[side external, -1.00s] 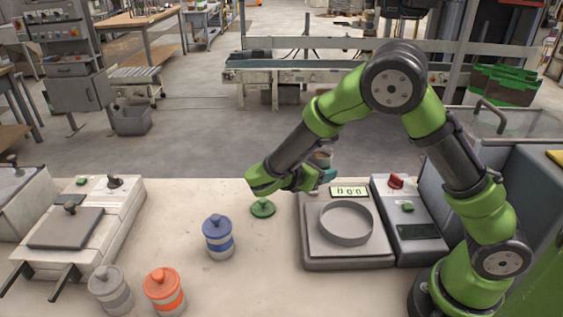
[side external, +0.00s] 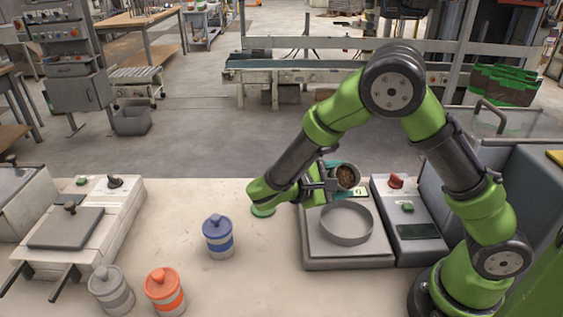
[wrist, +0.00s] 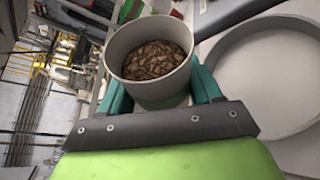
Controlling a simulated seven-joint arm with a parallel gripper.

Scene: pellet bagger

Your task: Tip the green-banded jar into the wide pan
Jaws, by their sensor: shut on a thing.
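My gripper (side external: 328,183) is shut on the jar (side external: 347,177), with its teal fingers on either side of it in the wrist view (wrist: 162,88). The open jar (wrist: 150,92) is grey and holds brown pellets; a little green shows low on its wall. In the side view it is tilted, its mouth facing the camera, above the back edge of the wide pan (side external: 346,240). The pan, a shallow grey ring, looks empty and also shows in the wrist view (wrist: 275,122). The green lid (side external: 263,212) lies on the table, partly hidden behind my gripper.
Blue (side external: 218,238), orange (side external: 165,292) and grey (side external: 110,291) lidded jars stand left. A flat press-like machine (side external: 75,228) is farther left.

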